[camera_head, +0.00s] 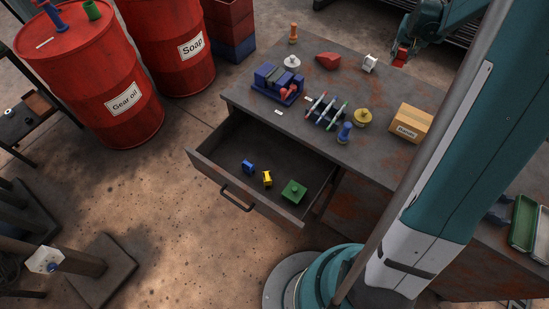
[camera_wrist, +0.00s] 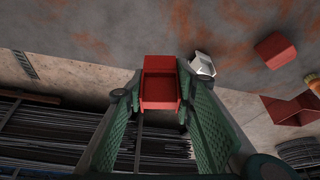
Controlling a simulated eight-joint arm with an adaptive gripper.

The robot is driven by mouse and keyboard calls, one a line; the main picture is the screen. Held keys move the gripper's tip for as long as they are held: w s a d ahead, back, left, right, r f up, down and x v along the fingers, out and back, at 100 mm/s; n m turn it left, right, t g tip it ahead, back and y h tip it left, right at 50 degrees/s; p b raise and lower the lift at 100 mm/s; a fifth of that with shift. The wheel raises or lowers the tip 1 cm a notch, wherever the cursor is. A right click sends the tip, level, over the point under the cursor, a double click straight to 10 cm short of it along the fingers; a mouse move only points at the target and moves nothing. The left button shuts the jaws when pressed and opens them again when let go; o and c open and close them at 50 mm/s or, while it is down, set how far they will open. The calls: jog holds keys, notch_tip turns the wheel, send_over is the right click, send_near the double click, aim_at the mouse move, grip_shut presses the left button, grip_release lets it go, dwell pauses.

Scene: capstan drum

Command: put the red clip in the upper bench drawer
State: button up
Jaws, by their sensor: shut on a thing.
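My gripper (camera_head: 401,54) is shut on the red clip (camera_wrist: 160,82) and holds it near the far right edge of the bench top. The clip (camera_head: 399,58) shows small below the gripper in the head view. In the wrist view the fingers of my gripper (camera_wrist: 160,90) lie along both sides of the clip. The upper bench drawer (camera_head: 213,176) is pulled open at the bench's front left. In it lie a blue clip (camera_head: 248,166), a yellow clip (camera_head: 267,178) and a green block (camera_head: 293,191), apart from each other.
The bench top (camera_head: 342,90) holds a white clip (camera_head: 370,63), a red wedge-like piece (camera_head: 328,60), a blue vise (camera_head: 278,84), a rack with pens (camera_head: 326,110), a yellow knob (camera_head: 362,117) and a cardboard box (camera_head: 411,122). Red drums (camera_head: 100,85) stand left. The drawer's left half is bare.

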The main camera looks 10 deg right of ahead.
notch_tip(320, 180, up, 2)
jog(key=shift+r, duration=0.1)
jog(key=w+a+n+y+b, duration=0.1)
jog(key=a+n+y+b, duration=0.35)
jog(key=a, duration=1.55)
jog(key=w+a+n+b, duration=0.1)
jog(key=a+n, duration=0.6)
jog(key=a, duration=1.3)
jog(key=s+a+n+g+y+b, duration=0.15)
jog(key=s+a+n, duration=0.35)
jog(key=a, duration=0.6)
jog(key=s+a+n+g+b, duration=0.15)
jog(key=s+a+n, duration=0.35)
jog(key=a, duration=0.7)
jog(key=s+a+n+g+y+b, duration=0.1)
jog(key=s+a+n+b, duration=0.15)
jog(key=s+a, duration=0.65)
notch_tip(320, 180, down, 24)
jog(key=w+a, duration=0.2)
jog(key=shift+p, duration=0.45)
jog(key=shift+w, duration=0.1)
jog(key=shift+f+b, duration=0.85)
jog(key=shift+f, duration=2.2)
jog(key=shift+f, duration=0.1)
